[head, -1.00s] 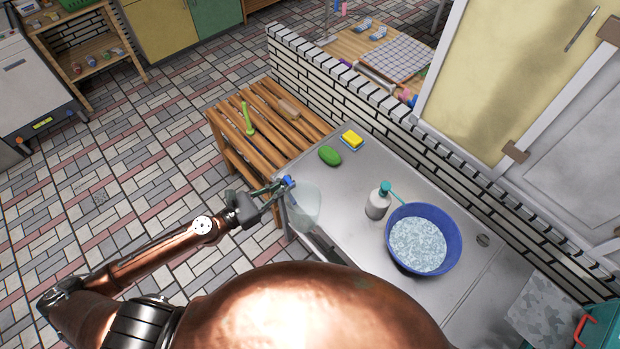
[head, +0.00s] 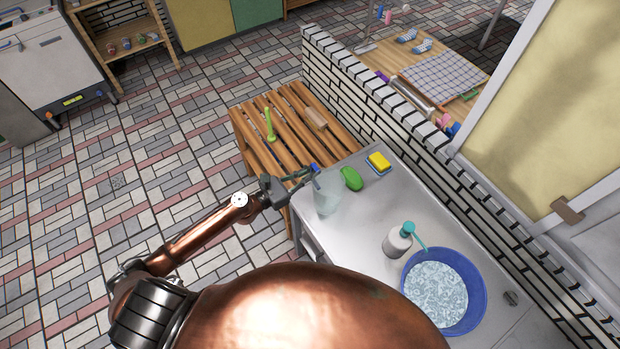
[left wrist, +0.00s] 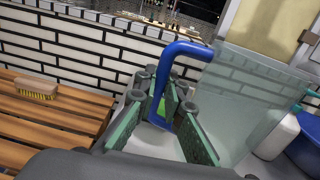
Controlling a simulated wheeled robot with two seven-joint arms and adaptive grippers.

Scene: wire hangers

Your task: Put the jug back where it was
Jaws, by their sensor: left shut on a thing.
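The jug (head: 327,194) is a translucent pale body with a blue handle, over the left end of the metal counter (head: 368,221). In the left wrist view its clear body (left wrist: 250,95) is at the right. My left gripper (head: 305,176) is shut on the blue handle (left wrist: 170,85), which stands between the green-padded fingers in the left wrist view. The jug looks upright. I cannot tell whether its base touches the counter. My right gripper is not in view.
A green object (head: 351,179) and a yellow sponge (head: 378,162) lie just beyond the jug. A pump bottle (head: 398,242) and a blue basin (head: 484,290) stand to the right. A slatted bench (head: 285,148) holds a brush (head: 316,118). A brick wall runs behind.

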